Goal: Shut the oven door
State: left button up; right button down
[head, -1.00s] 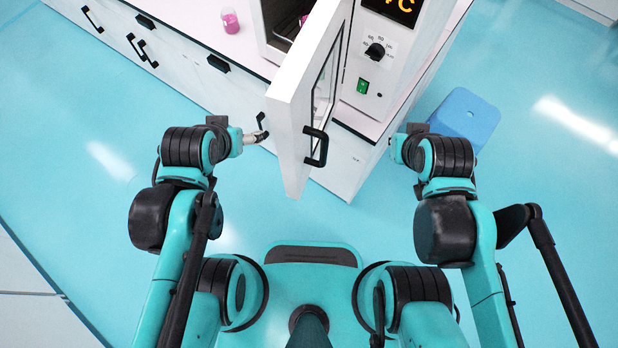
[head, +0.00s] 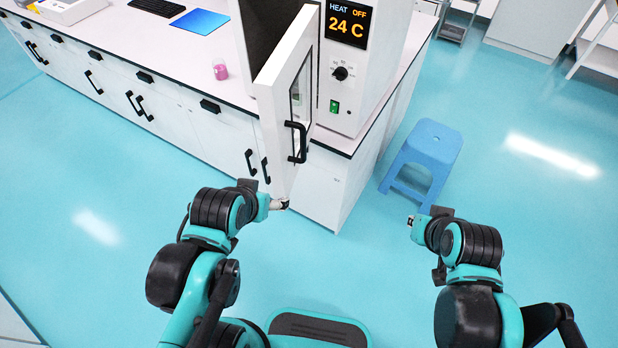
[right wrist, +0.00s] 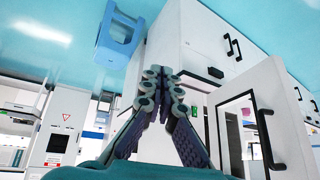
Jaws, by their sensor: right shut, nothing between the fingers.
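The oven (head: 380,60) stands on the counter corner with a lit panel reading HEAT OFF, 24 C. Its white door (head: 272,130) stands wide open towards me, with a window and a black handle (head: 298,142). The door also shows in the right wrist view (right wrist: 238,90), with its handle (right wrist: 268,140). My left gripper (head: 282,204) is at the door's lower end; I cannot tell whether it touches, or whether its fingers are open. My right gripper (head: 411,220) is shut and empty, well right of the door; its fingertips meet in the right wrist view (right wrist: 163,82).
A blue stool (head: 428,150) stands on the floor right of the counter.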

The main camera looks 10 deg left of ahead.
jog(key=g+y+b, duration=0.2)
jog(key=g+y, duration=0.3)
jog(key=y, duration=1.2)
send_near(282, 162)
jog(key=shift+m, duration=0.3)
jog(key=a+b, duration=0.1)
jog(key=a, duration=0.1)
jog(key=a+b, duration=0.1)
jog(key=a, duration=0.1)
jog(key=a+b, duration=0.1)
jog(key=a, duration=0.1)
jog(key=shift+w+a+f, duration=0.3)
jog(key=shift+w+a, duration=0.05)
jog(key=shift+w, duration=0.05)
jog(key=shift+w+a, duration=0.1)
